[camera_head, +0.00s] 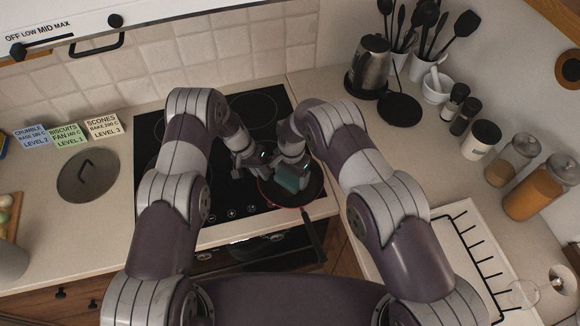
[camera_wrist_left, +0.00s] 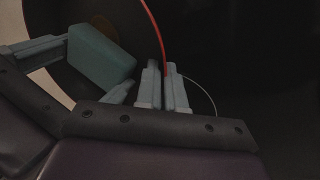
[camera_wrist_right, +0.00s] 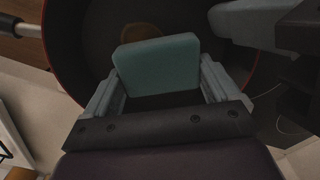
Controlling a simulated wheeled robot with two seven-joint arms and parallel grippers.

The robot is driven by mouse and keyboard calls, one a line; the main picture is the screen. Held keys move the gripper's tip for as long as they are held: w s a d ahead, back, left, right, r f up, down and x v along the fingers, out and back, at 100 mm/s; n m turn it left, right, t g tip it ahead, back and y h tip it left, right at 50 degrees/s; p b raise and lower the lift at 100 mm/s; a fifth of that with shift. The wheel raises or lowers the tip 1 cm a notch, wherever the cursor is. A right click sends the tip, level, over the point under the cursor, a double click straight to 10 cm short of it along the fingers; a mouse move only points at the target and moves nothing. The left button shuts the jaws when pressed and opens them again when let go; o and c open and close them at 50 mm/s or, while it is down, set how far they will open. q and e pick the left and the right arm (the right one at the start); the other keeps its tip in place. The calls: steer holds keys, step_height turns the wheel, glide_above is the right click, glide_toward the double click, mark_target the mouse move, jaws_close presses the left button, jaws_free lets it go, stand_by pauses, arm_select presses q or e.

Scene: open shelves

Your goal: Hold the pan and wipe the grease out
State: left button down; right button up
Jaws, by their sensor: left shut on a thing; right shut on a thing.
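The dark pan with a red rim (camera_head: 318,188) sits at the front right of the black cooktop (camera_head: 160,200), its handle (camera_head: 314,235) pointing to the front. My left gripper (camera_wrist_left: 166,85) is shut on the pan's red rim (camera_wrist_left: 153,30). My right gripper (camera_wrist_right: 158,85) is shut on a teal sponge (camera_wrist_right: 157,62), held inside the pan. The sponge also shows in the head view (camera_head: 288,180) and in the left wrist view (camera_wrist_left: 102,55). A brownish grease spot (camera_wrist_right: 140,31) shows on the pan floor beside the sponge. Whether the sponge touches the floor is unclear.
A kettle (camera_head: 370,65), a utensil holder (camera_head: 424,68) and several jars stand along the right counter. A lid (camera_head: 88,175) lies on the left counter near the label cards (camera_head: 68,136). A dish rack (camera_head: 470,245) is at the lower right.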

steer(key=shift+s+d, duration=0.35)
steer(key=shift+s, duration=0.55)
steer(key=shift+w+a+f, duration=0.1)
steer(key=shift+w+a, duration=0.2)
steer(key=shift+w, duration=0.45)
steer(key=shift+w+a, duration=0.25)
steer(key=shift+w, duration=0.45)
steer(key=shift+s+d, duration=0.35)
steer(key=shift+s, duration=0.55)
steer(key=shift+s+d, duration=0.35)
steer(key=shift+s, duration=0.55)
steer(key=w, duration=0.1)
steer(key=w+a, duration=0.1)
steer(key=w, duration=0.1)
steer(key=shift+a, duration=0.1)
steer(key=shift+w+a+r, duration=0.1)
steer(key=shift+w+r, duration=0.15)
steer(key=shift+w, duration=0.05)
steer(key=shift+r, duration=3.95)
